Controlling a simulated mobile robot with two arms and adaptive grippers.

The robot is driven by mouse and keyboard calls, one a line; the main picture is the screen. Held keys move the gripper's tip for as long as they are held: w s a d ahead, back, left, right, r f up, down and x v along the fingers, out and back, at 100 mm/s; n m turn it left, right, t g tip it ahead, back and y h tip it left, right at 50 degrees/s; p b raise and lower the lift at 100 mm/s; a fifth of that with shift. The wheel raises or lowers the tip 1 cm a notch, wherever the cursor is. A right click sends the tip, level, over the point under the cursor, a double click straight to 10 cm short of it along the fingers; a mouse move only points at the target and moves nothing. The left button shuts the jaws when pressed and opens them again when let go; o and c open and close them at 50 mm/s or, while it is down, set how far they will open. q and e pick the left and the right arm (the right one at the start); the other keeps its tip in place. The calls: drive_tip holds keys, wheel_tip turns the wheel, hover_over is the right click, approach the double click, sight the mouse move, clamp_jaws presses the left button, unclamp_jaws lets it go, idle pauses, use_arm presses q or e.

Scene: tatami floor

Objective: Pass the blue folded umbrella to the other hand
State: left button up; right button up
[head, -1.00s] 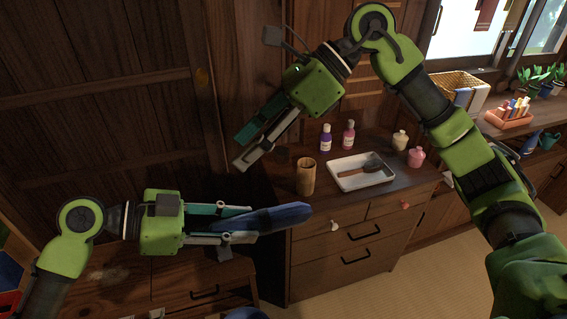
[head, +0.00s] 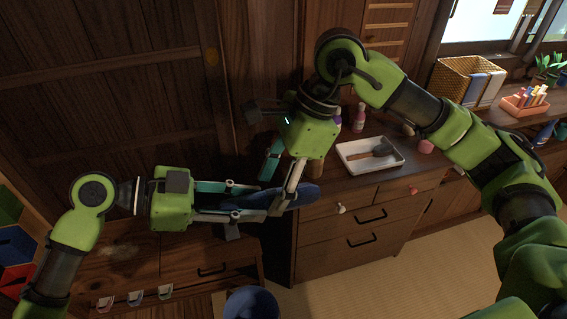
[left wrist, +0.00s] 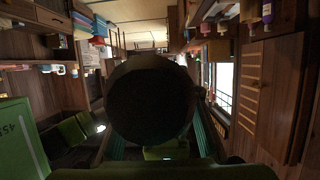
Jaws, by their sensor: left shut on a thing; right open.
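The blue folded umbrella (head: 306,193) lies roughly level in the head view, pointing right. My left gripper (head: 256,201) is shut on its left part, which is partly hidden between the fingers. In the left wrist view a large dark round end, likely the umbrella's (left wrist: 150,100), fills the middle. My right gripper (head: 272,193) is open and points down at the umbrella, just beyond the left fingertips. One right finger passes in front of the umbrella and the other shows behind and to its left. I cannot tell whether they touch it.
A wooden cabinet stands behind, with a white tray (head: 345,160) holding a dark brush, and a pink bottle (head: 359,118). A blue bin (head: 250,303) stands below the grippers. A wicker basket (head: 452,84) and an orange pen tray (head: 515,107) are at the right.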

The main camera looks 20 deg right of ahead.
drive_tip(key=shift+x, duration=1.25)
drive_tip(key=c, duration=0.8)
drive_tip(key=o, duration=0.8)
